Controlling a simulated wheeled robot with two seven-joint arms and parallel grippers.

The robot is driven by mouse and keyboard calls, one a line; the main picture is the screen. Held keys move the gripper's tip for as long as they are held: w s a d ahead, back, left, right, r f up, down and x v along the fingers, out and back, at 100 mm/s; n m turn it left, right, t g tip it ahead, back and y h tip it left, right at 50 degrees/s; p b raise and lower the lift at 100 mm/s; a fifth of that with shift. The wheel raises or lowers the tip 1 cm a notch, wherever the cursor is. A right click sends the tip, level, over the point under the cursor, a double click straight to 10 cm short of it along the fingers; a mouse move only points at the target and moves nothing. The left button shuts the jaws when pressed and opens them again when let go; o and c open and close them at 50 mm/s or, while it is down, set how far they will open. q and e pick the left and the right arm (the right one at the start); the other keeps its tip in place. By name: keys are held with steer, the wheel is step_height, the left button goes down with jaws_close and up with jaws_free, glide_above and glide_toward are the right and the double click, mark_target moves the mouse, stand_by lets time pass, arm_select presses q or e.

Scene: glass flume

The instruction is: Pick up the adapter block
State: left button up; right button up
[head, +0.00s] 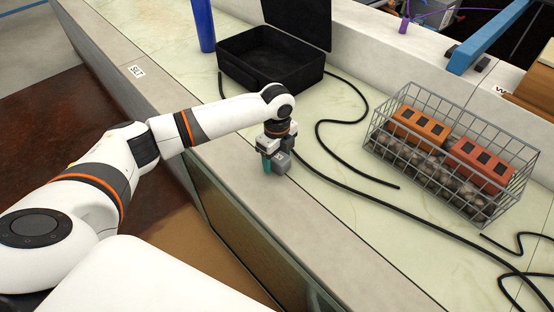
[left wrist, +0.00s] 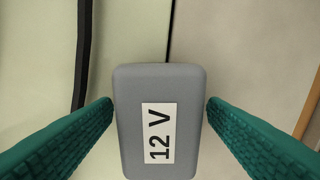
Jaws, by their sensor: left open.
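The adapter block (left wrist: 131,140) is a grey, rounded block with a white "12 V" label, seen in the middle of the left wrist view. In the head view the adapter block (head: 282,163) sits at the near edge of the pale worktop, partly hidden under my gripper. My left gripper (head: 274,160) points down over it. In the left wrist view its teal ribbed fingers (left wrist: 159,104) are open, one on each side of the block, with a narrow gap showing at each side. My right gripper is not in view.
A wire basket (head: 452,152) with orange bricks and stones stands to the right. An open black case (head: 270,62) and a blue cylinder (head: 203,25) are at the back. Black cables (head: 345,125) lie across the worktop. A "SLT" label (head: 136,71) marks the ledge.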

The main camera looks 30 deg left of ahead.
arm_select(q)
steer(key=shift+f, duration=0.25)
steer(key=c, duration=1.2)
steer(key=shift+o, duration=0.2)
steer(key=shift+r, duration=0.1)
